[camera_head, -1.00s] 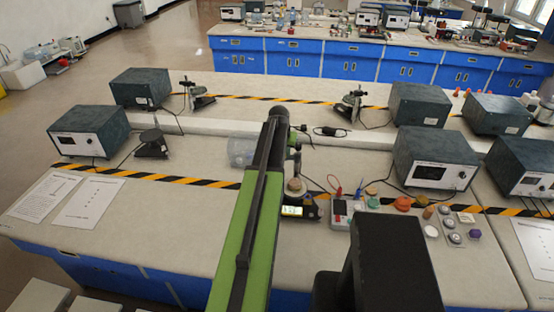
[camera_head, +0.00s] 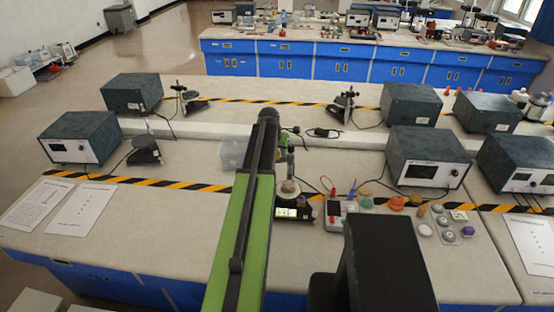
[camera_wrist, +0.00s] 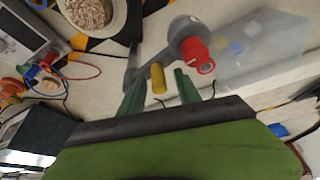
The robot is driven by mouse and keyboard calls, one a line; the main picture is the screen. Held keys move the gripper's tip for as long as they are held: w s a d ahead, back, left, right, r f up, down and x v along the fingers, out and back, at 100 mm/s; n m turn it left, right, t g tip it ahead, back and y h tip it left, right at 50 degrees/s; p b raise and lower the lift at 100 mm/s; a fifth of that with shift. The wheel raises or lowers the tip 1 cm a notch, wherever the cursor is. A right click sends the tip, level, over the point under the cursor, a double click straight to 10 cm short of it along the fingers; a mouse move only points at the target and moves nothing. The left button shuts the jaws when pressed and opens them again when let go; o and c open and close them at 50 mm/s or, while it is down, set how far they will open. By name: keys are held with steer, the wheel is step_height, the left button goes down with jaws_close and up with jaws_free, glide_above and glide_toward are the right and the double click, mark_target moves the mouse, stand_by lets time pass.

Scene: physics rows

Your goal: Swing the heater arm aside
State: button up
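The heater arm (camera_wrist: 150,60) appears in the wrist view as a grey bar with a rounded housing, a red knob (camera_wrist: 197,54) and a short yellow peg (camera_wrist: 157,78). My gripper (camera_wrist: 160,82) has two green fingers standing apart, with the peg seen between them and gaps on both sides. I cannot tell whether the peg lies at the fingers' depth. A round dish of pale grains (camera_wrist: 90,12) is at the upper left. In the head view the dish (camera_head: 287,187) sits on a black unit with a lit display (camera_head: 287,213).
A clear box (camera_head: 232,153) stands left of my arm. Right of the unit are a meter with cables (camera_head: 334,212) and several small coloured items (camera_head: 397,203). Grey instrument boxes (camera_head: 428,158) stand farther right. The bench left of my arm is mostly clear around the papers (camera_head: 82,208).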

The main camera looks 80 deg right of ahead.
steer(key=p+v, duration=1.6)
steer(key=v, duration=0.1)
steer(key=shift+r, duration=0.15)
steer(key=shift+w, duration=0.1)
